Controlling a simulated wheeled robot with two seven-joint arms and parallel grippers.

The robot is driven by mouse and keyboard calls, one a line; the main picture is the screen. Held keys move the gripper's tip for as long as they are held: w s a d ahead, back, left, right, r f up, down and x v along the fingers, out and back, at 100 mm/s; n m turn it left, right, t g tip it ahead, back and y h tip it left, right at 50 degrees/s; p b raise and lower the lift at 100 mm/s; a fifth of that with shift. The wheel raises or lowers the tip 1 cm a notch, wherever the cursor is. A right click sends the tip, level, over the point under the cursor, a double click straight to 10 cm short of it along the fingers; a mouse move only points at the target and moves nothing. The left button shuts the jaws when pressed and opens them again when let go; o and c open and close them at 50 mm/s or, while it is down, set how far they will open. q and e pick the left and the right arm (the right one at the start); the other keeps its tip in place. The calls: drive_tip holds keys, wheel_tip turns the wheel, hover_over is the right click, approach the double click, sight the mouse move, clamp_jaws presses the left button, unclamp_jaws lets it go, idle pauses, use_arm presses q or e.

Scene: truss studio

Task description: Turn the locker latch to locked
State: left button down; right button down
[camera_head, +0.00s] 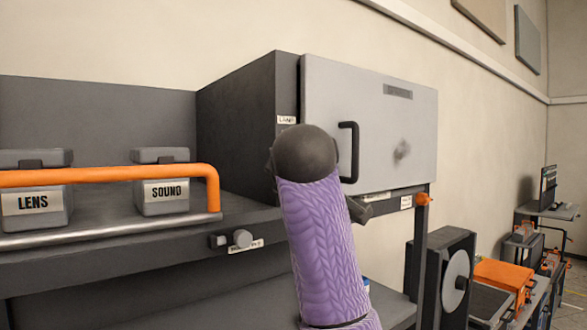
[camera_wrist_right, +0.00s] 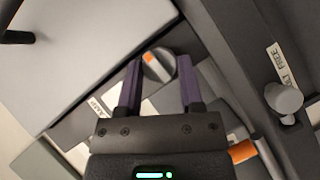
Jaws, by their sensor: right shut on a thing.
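The locker (camera_head: 235,125) is a dark grey box with a light grey door (camera_head: 385,110) and a black bar handle (camera_head: 348,165). The door looks shut. The latch (camera_wrist_right: 155,70) is a round grey knob with an orange mark, seen in the right wrist view below the door's edge. My right gripper (camera_wrist_right: 161,64) has its two purple-dark fingers on either side of the latch, shut on it. In the head view my purple-sleeved right arm hides the latch and most of the gripper. My left gripper is not in view.
A shelf with an orange rail (camera_head: 110,176) holds a LENS case (camera_head: 40,200) and a SOUND case (camera_head: 160,190). A grey bolt knob (camera_head: 243,238) sits on the shelf front, left of my arm. An orange-topped case (camera_head: 503,273) and other equipment stand at right.

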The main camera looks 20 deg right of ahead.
drive_tip(key=shift+m, duration=0.3)
idle(0.4)
drive_tip(key=shift+c, duration=2.1)
unclamp_jaws()
drive_tip(key=shift+o, duration=0.9)
drive_tip(key=shift+a, duration=0.1)
drive_tip(key=shift+r, duration=0.1)
